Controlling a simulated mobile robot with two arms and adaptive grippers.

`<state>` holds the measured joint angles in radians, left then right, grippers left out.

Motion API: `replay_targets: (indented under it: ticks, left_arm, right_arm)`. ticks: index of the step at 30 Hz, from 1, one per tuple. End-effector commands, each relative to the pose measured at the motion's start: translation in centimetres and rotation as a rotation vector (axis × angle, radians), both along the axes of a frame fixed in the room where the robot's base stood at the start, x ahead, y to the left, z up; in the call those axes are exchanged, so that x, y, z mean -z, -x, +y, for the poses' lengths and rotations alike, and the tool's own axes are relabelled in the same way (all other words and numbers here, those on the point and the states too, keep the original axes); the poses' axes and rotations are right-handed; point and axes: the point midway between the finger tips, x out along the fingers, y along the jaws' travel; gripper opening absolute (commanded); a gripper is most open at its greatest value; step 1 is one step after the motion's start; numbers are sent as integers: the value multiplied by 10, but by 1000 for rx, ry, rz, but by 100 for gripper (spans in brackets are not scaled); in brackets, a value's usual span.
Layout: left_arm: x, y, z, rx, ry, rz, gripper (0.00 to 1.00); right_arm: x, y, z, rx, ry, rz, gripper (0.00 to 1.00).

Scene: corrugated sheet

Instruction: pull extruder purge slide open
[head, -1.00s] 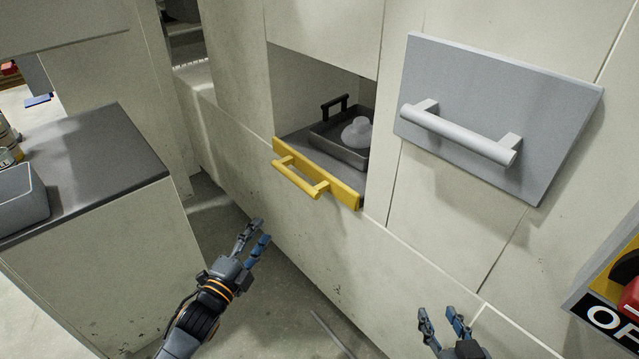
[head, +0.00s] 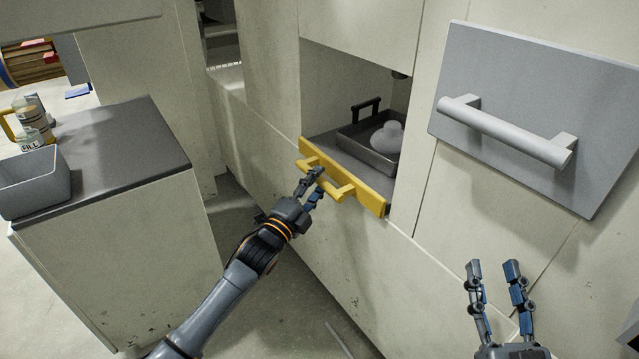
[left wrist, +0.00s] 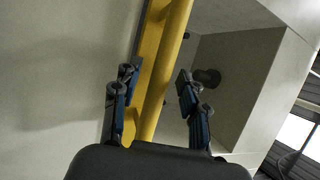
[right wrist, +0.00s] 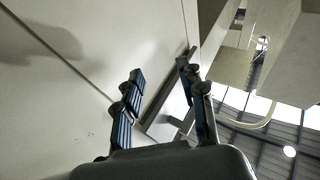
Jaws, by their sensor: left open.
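The extruder purge slide has a yellow front (head: 371,199) with a yellow bar handle (head: 343,190), at a recess in the pale machine. A dark tray (head: 356,146) with a whitish lump (head: 388,138) sits in the recess behind it. My left gripper (head: 316,181) is open at the left part of the handle. In the left wrist view the yellow bar (left wrist: 172,62) runs between its two open fingers (left wrist: 157,75); I cannot tell whether they touch it. My right gripper (head: 493,264) is open and empty, below the grey panel.
A grey panel with a light bar handle (head: 500,130) is on the machine at the right. A dark-topped counter (head: 120,150) with a grey bin (head: 35,185) stands at the left. The floor between counter and machine is mostly clear.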

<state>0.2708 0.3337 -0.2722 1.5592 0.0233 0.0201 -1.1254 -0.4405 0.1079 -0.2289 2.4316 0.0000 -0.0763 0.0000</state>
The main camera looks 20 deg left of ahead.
Motion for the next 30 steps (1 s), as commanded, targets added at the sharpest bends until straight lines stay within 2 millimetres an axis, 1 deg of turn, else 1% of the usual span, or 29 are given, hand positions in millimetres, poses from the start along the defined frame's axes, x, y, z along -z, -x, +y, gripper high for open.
replay_targets:
  ticks: [3,6,15,17,18,20,21,22,30]
  left_arm:
    - [-1,-10,-2,0,-1,-1,43]
    - [-2,-13,-3,0,-2,-1,43]
    - [-3,-15,-4,0,-1,1,43]
    - [-3,-15,-4,0,-1,1,31]
    - [-3,-15,-4,0,-1,1,23]
    - [-3,-14,-4,0,-1,1,10]
    - [-3,-14,-4,0,-1,1,2]
    - [-3,-14,-4,0,-1,1,0]
    - [-3,-14,-3,-1,-1,1,0]
  right_arm:
    - [-9,3,1,-4,-17,-59,40]
    - [-14,5,1,-6,-24,-85,40]
    - [-16,6,1,-6,-27,-94,40]
    - [-16,6,1,-6,-27,-94,40]
    - [-16,6,1,-6,-27,-94,40]
    - [-16,6,1,-6,-27,-94,40]
    - [-16,6,1,-6,-27,-94,40]
    - [-16,6,1,-6,-27,-94,40]
    - [-16,6,1,-6,-26,-93,40]
